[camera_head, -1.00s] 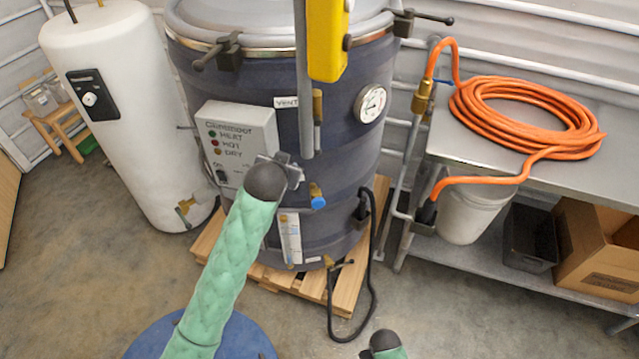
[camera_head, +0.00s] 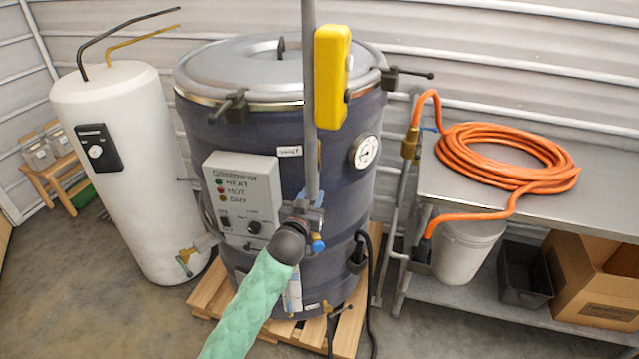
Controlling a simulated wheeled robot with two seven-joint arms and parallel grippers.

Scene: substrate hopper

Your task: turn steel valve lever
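A long grey steel-looking bar (camera_head: 310,120) hangs upright in front of the dark blue drum. I take it for the valve lever, though its pivot is not clear. A yellow block (camera_head: 332,75) is beside its upper part. My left arm, in a green sleeve, comes up from the bottom. Its gripper (camera_head: 306,212) is at the bar's lower end and in front of the drum. The dark wrist hides part of the fingers, so I cannot tell whether they touch or grip the bar. A blue-handled valve (camera_head: 318,245) shows just below the gripper. My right gripper is out of view.
The drum (camera_head: 335,215) stands on a wooden pallet (camera_head: 350,325) with a control box (camera_head: 242,195) on its front. A white tank (camera_head: 130,180) stands left. A metal bench (camera_head: 480,200) with a coiled orange hose (camera_head: 500,155) is right. A black cable hangs near the drum.

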